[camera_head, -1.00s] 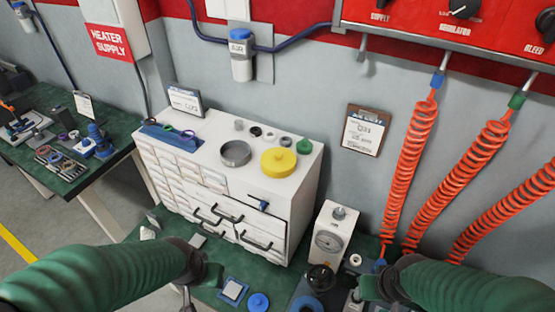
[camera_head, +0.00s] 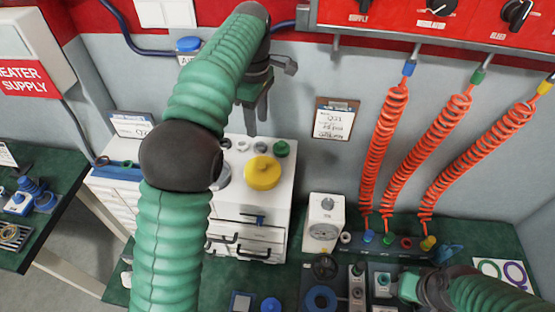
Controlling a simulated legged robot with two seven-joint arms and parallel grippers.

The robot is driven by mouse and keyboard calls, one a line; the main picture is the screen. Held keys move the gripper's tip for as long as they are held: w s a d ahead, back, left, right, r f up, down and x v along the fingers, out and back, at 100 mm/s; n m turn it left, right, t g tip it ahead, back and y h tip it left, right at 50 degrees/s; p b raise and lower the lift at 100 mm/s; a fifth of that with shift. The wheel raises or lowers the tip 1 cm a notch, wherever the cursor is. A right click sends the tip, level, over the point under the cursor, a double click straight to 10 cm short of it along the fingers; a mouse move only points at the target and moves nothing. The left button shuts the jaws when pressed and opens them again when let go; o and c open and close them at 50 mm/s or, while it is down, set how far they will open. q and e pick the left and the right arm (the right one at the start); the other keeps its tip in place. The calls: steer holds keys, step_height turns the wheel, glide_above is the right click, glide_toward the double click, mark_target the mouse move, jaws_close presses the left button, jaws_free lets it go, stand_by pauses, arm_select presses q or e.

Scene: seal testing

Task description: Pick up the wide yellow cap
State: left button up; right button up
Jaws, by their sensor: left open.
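The wide yellow cap (camera_head: 262,174) lies flat on top of the white drawer cabinet (camera_head: 284,203), near its right side. It is round with a small raised knob in the middle. My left gripper (camera_head: 257,114) is open and empty. In the picture it hangs just above the cap with its fingers pointing down, apart from the cap. My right gripper (camera_head: 400,286) is low at the right, near the bench fixtures; its fingers are not clear enough to judge.
A green cap (camera_head: 281,149) and small rings (camera_head: 260,146) sit behind the yellow cap. My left arm hides most of the grey ring (camera_head: 224,176). A gauge box (camera_head: 323,223) stands right of the cabinet. Orange coiled hoses (camera_head: 378,150) hang at the right.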

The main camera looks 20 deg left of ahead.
arm_select(q)
steer(key=d, duration=0.1)
glide_above(261, 165)
steer(key=f, duration=1.2)
steer(key=shift+w+a, duration=0.25)
steer(key=shift+a, duration=0.05)
steer(key=f, duration=0.2)
steer(key=f+p, duration=0.1)
steer(key=shift+s+d+f, duration=0.2)
steer(key=shift+d+f, duration=0.1)
steer(key=shift+f, duration=0.1)
steer(key=shift+d+f, duration=0.15)
steer(key=shift+d, duration=0.15)
steer(key=c, duration=0.3)
steer(key=shift+a, duration=0.4)
jaws_close()
arm_select(e)
steer(key=shift+s+d+r, duration=0.25)
steer(key=shift+d+r, duration=0.2)
steer(key=shift+d, duration=0.15)
arm_select(q)
steer(key=shift+d, duration=0.1)
